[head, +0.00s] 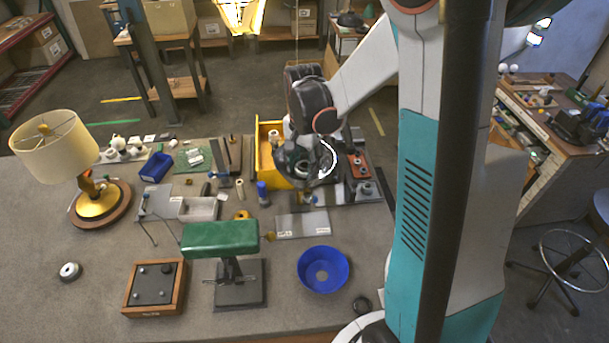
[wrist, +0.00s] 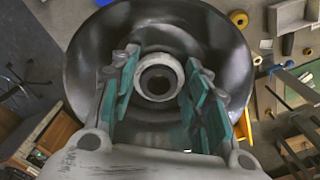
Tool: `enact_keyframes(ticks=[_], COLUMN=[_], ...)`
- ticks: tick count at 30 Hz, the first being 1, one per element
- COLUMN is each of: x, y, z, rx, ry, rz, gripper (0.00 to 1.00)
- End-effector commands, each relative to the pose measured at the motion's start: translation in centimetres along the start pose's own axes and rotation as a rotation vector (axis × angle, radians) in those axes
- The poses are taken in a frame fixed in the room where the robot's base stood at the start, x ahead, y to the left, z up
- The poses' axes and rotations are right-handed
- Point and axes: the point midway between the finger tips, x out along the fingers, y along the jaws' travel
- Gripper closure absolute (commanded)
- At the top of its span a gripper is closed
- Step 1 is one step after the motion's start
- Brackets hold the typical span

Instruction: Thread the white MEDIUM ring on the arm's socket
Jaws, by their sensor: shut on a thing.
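The white ring (wrist: 139,76) shows in the wrist view as a pale grey-white band around a dark round centre. My gripper (wrist: 160,72) has its teal-padded fingers on both sides of it and is shut on it. The ring is inside a wide dark shade (wrist: 88,62), near the middle of its bowl. The arm's socket (wrist: 158,81) seems to be the dark round part in the ring's opening. I cannot tell whether the ring's thread is engaged. In the head view my gripper (head: 303,160) is over the back of the bench and hides the ring; a bright rim arc shows beside it.
A yellow bin (head: 265,158) stands close to the left of my gripper. A green-topped stand (head: 220,238), a blue bowl (head: 323,287) and a grey plate (head: 303,224) are nearer. A lit-coloured table lamp (head: 57,147) stands at far left.

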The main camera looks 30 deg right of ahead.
Motion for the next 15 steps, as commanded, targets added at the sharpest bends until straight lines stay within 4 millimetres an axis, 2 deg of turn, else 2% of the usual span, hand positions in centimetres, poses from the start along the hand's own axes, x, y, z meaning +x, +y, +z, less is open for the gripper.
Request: enact_keyframes(ticks=[11, 15], x=[0.10, 0.24], y=[0.00, -0.04], z=[0.04, 0.03], rx=[0.046, 0.144], ry=[0.000, 0.000], rz=[0.000, 0.000], gripper=[0.86, 0.86])
